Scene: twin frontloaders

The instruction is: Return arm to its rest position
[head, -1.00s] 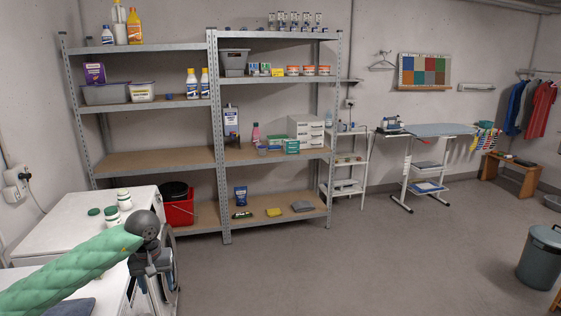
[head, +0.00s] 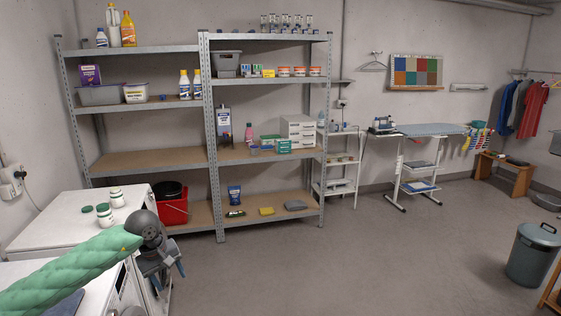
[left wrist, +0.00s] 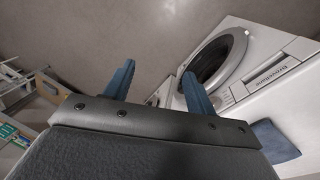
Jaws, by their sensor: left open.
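My left arm, in a green padded sleeve, comes in from the lower left of the head view. My left gripper (head: 172,268) hangs at its end in front of the white machines. My right gripper is in neither view.
Two white front-loading machines (head: 45,222) stand at the left; a round door (left wrist: 215,60) shows in the left wrist view. White jars (head: 117,197) stand on top. A blue cloth (left wrist: 272,141) lies at the near machine. Metal shelves (head: 150,160) stand behind.

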